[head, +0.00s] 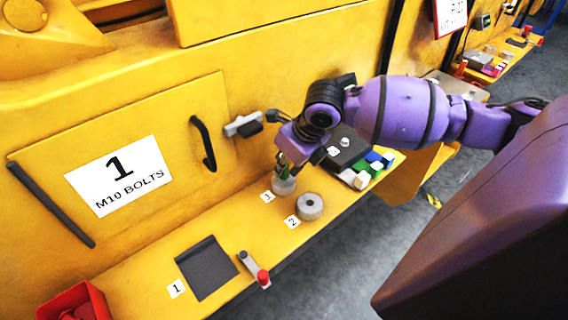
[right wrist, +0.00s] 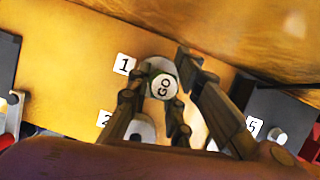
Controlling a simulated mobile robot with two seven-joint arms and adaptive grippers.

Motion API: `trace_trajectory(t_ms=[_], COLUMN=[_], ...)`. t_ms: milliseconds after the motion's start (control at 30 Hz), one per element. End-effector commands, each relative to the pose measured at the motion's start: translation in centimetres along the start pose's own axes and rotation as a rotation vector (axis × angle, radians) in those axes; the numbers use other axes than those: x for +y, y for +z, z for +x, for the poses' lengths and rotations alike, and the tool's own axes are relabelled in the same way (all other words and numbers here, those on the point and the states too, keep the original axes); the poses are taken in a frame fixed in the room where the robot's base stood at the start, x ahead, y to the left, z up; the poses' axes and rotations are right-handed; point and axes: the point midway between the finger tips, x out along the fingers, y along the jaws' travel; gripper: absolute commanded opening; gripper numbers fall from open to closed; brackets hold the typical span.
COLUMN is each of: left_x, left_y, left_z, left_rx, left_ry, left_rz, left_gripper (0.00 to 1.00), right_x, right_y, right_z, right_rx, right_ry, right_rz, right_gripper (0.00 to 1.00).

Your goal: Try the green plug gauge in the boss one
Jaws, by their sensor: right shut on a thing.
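Boss one, a grey round boss (head: 283,187), stands beside the label 1 on the yellow ledge. My right gripper (head: 289,163) points down right above it and is shut on the green plug gauge (head: 282,172). Little of the gauge shows between the fingers in the head view. In the right wrist view its round white end marked GO (right wrist: 164,87) sits between the fingers, over boss one, which it largely hides. I cannot tell whether the gauge's tip is inside the bore. Boss two (head: 310,207), with a dark hole, stands in front beside label 2. My left gripper is not in view.
A dark block (head: 347,146) and several small green, blue and white blocks (head: 361,181) lie right of the bosses. A dark mat (head: 207,268), a red-ended grey piece (head: 254,269) and a red bin (head: 76,302) are at left. The yellow wall with a black handle (head: 203,143) rises close behind.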

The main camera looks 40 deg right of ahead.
Motion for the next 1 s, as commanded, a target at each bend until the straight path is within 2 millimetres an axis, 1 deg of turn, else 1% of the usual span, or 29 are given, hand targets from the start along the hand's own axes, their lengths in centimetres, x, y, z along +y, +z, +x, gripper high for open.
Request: trace_trajectory(t_ms=[533, 1000], left_x=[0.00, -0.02], left_y=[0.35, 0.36], left_z=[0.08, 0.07], left_rx=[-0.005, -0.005], left_ry=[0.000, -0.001], left_rz=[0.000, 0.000], left_gripper=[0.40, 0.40], right_x=[-0.03, 0.01], right_y=[-0.24, -0.34], right_z=[0.60, 0.66], right_rx=[0.000, 0.002], right_ry=[-0.001, 0.001], right_rz=[0.000, 0.000], right_gripper=[0.00, 0.00])
